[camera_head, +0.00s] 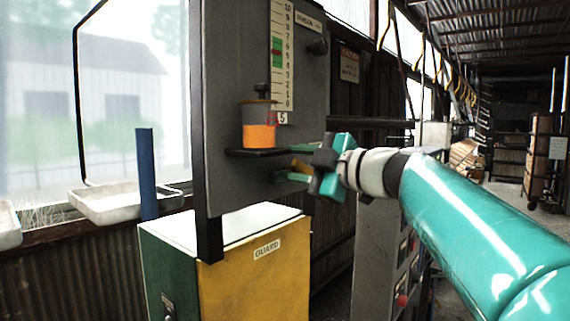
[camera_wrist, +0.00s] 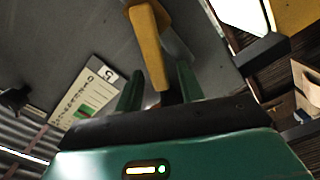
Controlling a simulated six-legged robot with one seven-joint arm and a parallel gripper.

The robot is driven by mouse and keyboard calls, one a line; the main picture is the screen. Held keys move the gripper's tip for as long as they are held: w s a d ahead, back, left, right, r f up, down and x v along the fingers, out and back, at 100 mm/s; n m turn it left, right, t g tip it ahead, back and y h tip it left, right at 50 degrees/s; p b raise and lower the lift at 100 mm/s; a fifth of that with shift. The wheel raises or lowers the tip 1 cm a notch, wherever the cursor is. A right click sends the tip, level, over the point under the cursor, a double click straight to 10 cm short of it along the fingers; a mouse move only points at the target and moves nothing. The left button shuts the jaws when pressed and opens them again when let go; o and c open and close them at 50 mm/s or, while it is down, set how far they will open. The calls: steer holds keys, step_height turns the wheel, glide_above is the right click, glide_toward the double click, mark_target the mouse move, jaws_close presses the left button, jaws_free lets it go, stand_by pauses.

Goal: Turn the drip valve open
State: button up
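The drip valve shows as a yellow lever (camera_wrist: 150,45) on the grey panel in the wrist view. Its free end reaches between the two green fingers of my gripper (camera_wrist: 158,88), with visible gaps on both sides. In the head view my gripper (camera_head: 296,168) is at the panel's lower right, just below a small dark shelf, with a bit of the yellow lever (camera_head: 299,163) showing between its fingers. The lever's base is partly hidden there. A clear cup with orange contents (camera_head: 259,135) stands on the shelf above.
The grey panel (camera_head: 228,90) carries a vertical number scale (camera_head: 282,60) and a dark knob (camera_head: 318,46). A green and yellow guard box (camera_head: 255,265) stands below. A grey control cabinet (camera_head: 375,245) stands beneath my arm. A white tray (camera_head: 125,203) is at left.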

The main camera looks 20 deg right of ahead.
steer(key=shift+w, duration=0.15)
steer(key=v, duration=1.3)
steer(key=shift+s+d, duration=0.2)
steer(key=shift+s, duration=0.1)
